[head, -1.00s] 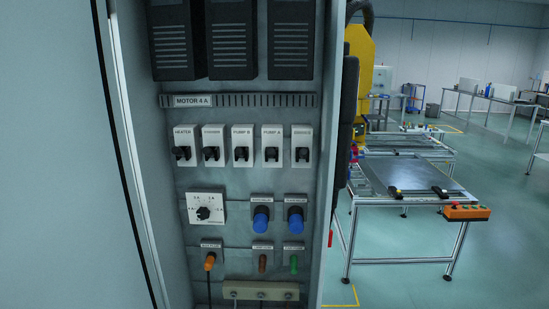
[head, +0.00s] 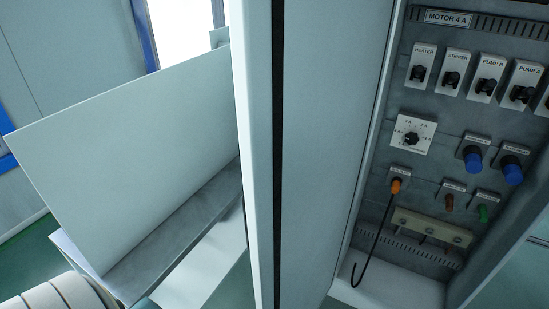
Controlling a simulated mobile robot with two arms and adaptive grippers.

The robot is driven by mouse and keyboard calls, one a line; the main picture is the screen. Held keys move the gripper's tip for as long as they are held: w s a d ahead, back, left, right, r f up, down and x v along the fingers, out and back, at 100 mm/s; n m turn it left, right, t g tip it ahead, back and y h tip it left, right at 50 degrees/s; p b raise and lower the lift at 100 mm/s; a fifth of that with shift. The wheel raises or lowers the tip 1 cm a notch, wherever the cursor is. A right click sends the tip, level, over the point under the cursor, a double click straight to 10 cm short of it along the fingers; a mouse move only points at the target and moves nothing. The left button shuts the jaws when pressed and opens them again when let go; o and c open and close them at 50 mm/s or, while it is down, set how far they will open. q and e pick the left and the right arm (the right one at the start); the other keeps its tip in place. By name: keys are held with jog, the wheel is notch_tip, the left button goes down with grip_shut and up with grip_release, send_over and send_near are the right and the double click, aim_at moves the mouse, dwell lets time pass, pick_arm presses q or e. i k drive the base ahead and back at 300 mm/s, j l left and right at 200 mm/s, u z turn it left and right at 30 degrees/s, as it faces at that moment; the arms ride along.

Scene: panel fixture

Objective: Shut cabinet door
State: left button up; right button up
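The cabinet stands open at the right of the head view, with its inside panel (head: 448,150) of labelled switches and knobs showing. A tall pale panel (head: 325,130) stands directly left of the interior. It looks like the cabinet door standing open, with a dark strip along its outer edge, but I cannot fully tell it from a side wall. Its top and bottom are outside the picture. Neither of my grippers shows, and nothing is seen touching this panel.
A tilted white sheet-like panel (head: 125,150) with a grey ledge is at the left, beyond the tall panel's edge. A white ribbed shape (head: 65,295) fills the bottom left corner. An orange plug (head: 397,186) with a dark cable hangs in the cabinet. Green floor (head: 28,245) shows at left.

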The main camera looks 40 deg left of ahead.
aim_at(308, 74)
jog(key=k+j+z, duration=0.1)
jog(key=j, duration=0.25)
jog(key=k+j, duration=0.15)
jog(key=j, duration=0.25)
jog(key=k+j+z, duration=0.15)
jog(key=j, duration=0.2)
jog(key=k+j, duration=0.1)
jog(key=j, duration=0.25)
jog(key=z, duration=0.05)
